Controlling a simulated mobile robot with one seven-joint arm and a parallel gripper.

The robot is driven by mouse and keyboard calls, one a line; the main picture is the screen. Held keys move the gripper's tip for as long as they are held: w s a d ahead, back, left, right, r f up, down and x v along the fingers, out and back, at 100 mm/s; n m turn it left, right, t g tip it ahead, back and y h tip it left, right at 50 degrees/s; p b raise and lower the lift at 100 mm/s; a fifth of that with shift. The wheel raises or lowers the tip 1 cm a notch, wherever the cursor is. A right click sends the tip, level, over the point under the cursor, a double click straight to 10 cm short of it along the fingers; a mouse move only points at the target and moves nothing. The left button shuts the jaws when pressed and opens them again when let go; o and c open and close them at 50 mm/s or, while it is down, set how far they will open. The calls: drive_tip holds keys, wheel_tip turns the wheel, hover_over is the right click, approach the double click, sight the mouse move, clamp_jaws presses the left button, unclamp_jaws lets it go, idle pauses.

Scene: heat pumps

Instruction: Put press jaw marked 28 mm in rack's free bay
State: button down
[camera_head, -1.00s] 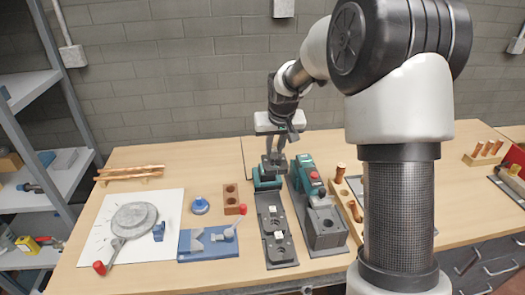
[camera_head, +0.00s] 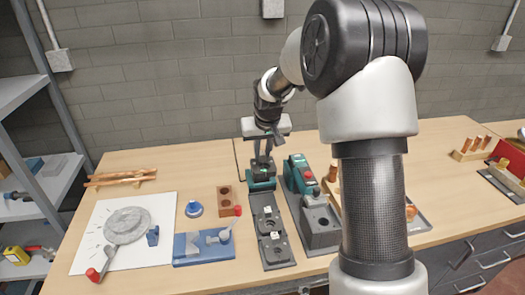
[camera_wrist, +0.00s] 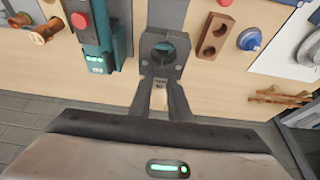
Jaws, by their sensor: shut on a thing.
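My gripper (camera_head: 263,147) points down at the back of the bench in the head view. Its fingers (camera_wrist: 160,100) are shut on a dark grey press jaw (camera_wrist: 150,72) with a round opening. The jaw (camera_head: 263,167) is directly over a teal part (camera_head: 262,184), which also shows through the opening in the wrist view; I cannot tell whether they touch. The marking on the jaw is too small to read. A long dark grey rack (camera_head: 279,262) lies in front of the teal part, with two white-labelled places. Which bay is free is unclear.
A teal-and-grey press tool (camera_head: 302,178) with a red button stands close to the right. To the left are a wooden block with holes (camera_head: 224,201), a blue fixture (camera_head: 187,246) and a blue knob (camera_head: 194,208). Copper pipes (camera_head: 120,178) lie back left.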

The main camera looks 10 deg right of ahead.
drive_tip(key=shift+f+b, duration=4.75)
drive_tip(key=shift+f, duration=1.6)
drive_tip(key=shift+f+b, duration=0.9)
drive_tip(key=shift+f, duration=0.35)
drive_tip(key=c, duration=1.6)
unclamp_jaws()
drive_tip(key=shift+o, duration=0.2)
drive_tip(key=p+v, duration=0.2)
drive_tip(key=v, duration=1.5)
drive_tip(key=s+r+p, duration=0.6)
drive_tip(key=s+r, duration=0.7)
drive_tip(key=s, duration=0.2)
drive_tip(key=s+r+t+p, duration=0.1)
drive_tip(key=s+p, duration=0.2)
drive_tip(key=s, duration=1.1)
drive_tip(key=shift+s+r+p, duration=0.25)
drive_tip(key=shift+s+p, duration=0.05)
drive_tip(key=shift+p, duration=0.05)
